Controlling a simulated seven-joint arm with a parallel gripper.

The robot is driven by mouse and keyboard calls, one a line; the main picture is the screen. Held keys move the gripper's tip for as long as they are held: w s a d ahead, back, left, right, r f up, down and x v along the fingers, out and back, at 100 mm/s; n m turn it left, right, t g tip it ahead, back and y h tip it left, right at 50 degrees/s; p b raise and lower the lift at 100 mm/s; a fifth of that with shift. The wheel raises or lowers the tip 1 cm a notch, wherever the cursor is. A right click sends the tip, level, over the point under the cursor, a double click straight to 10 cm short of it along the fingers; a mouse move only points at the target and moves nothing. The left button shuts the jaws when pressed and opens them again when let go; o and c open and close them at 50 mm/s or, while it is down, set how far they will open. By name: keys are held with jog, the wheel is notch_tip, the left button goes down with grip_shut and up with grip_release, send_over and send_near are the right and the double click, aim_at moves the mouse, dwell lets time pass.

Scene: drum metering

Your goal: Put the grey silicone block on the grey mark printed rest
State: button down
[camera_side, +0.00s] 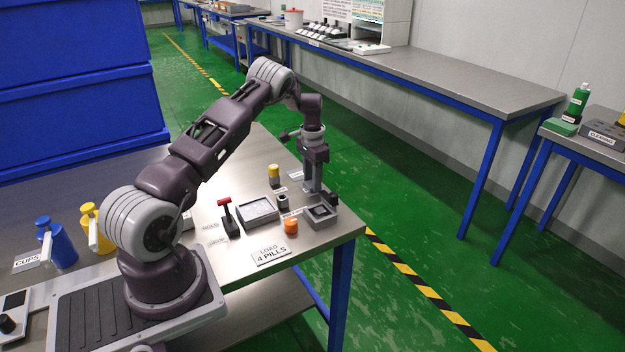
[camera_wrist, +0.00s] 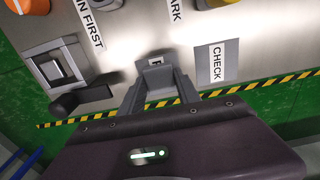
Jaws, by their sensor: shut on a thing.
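My gripper (camera_side: 312,188) points down over the bench's right corner, behind the grey box with a square recess. In the wrist view its fingers (camera_wrist: 156,72) are shut on a small light grey piece with a dark mark, which I take for the grey silicone block (camera_wrist: 156,61). The fingers hide most of it, and I cannot tell whether it touches the bench. A label ending in "ARK" (camera_wrist: 175,12) lies beyond the fingertips. I cannot pick out the grey mark printed rest for certain.
The grey recessed box (camera_side: 321,214) has a black lever (camera_wrist: 80,98) beside the gripper. A "CHECK" label (camera_wrist: 217,64) lies right of the fingers, near the bench edge.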

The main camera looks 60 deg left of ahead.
jog(key=shift+f, duration=0.15)
jog(key=c, duration=0.9)
grip_release()
jog(key=shift+o, duration=0.2)
notch_tip(320, 180, up, 14)
jog(key=s+d+r+t, duration=0.1)
jog(key=s+d+r, duration=0.2)
jog(key=d+r, duration=0.65)
jog(key=s+d+r+t, duration=0.2)
jog(key=s+d+r, duration=0.2)
jog(key=d+r, duration=0.6)
jog(key=s+d+r+t, duration=0.1)
jog(key=s+d, duration=1.1)
jog(key=s+d+f, duration=0.2)
jog(key=s, duration=0.3)
jog(key=s+d+f+t, duration=0.1)
jog(key=s+f, duration=0.1)
jog(key=s, duration=0.4)
jog(key=shift+d+t, duration=0.3)
jog(key=shift+d, duration=0.05)
